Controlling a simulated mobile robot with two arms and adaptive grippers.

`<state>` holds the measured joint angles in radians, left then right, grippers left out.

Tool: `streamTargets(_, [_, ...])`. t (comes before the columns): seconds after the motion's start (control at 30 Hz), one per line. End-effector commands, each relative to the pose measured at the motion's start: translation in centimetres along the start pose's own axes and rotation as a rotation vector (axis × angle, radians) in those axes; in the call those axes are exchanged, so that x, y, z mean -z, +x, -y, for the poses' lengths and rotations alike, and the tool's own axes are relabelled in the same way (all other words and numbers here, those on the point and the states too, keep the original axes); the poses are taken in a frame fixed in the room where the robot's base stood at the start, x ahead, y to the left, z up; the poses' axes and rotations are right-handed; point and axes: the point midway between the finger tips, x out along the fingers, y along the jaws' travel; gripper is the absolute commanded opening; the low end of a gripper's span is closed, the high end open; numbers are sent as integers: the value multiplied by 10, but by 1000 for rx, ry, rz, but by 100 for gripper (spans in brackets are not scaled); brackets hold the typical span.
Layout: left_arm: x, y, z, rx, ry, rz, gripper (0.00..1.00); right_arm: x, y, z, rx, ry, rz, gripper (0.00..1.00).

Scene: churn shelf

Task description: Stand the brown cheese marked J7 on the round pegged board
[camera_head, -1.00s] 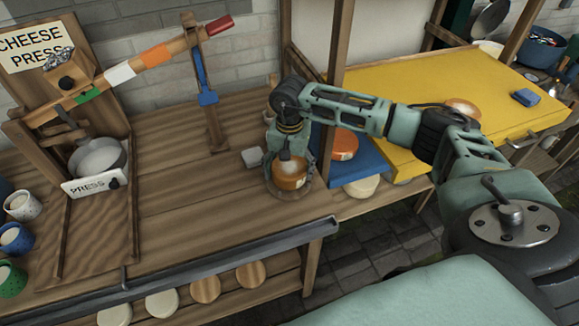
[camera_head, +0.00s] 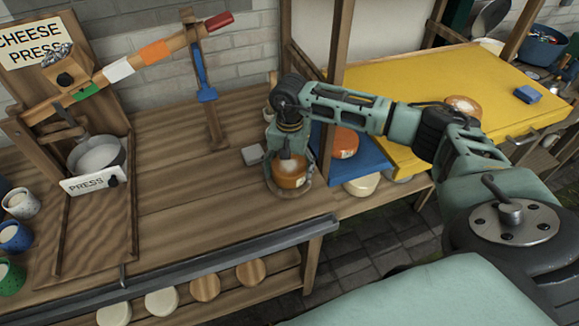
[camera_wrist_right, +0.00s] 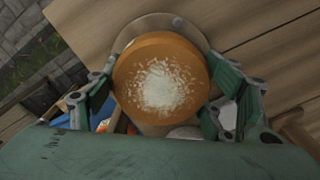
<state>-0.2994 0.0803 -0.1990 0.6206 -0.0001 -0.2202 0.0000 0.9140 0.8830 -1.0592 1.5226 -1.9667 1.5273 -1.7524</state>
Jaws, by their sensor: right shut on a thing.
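A round orange-brown cheese (camera_head: 291,174) with a white floury top is in my right gripper (camera_head: 290,178), at the right end of the wooden bench. In the right wrist view the cheese (camera_wrist_right: 160,85) sits between the two green fingers of the gripper (camera_wrist_right: 160,92), which is shut on it. I cannot read a mark on it. A round board (camera_head: 292,194) lies under the cheese, and its pale rim (camera_wrist_right: 160,20) shows past the cheese in the right wrist view. I cannot tell if the cheese touches the board, and no pegs show. My left gripper is out of view.
A small grey block (camera_head: 252,155) lies close left of my right gripper. A blue board (camera_head: 362,165) with another orange cheese (camera_head: 345,143) is to the right, beside a yellow table (camera_head: 450,75). The cheese press (camera_head: 95,155) stands at the left.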

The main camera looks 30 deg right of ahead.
Motion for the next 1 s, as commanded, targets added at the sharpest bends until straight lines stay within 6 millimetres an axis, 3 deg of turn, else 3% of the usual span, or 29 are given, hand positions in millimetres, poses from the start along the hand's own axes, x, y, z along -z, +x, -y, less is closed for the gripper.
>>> streamTargets(0.47, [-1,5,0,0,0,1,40,0,4,0,2,0,-1,33])
streamTargets(0.5, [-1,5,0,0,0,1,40,0,4,0,2,0,-1,75])
streamTargets(0.73, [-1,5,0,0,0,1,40,0,4,0,1,0,-1,95])
streamTargets(1.0, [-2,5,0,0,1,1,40,0,5,0,0,0,0,96])
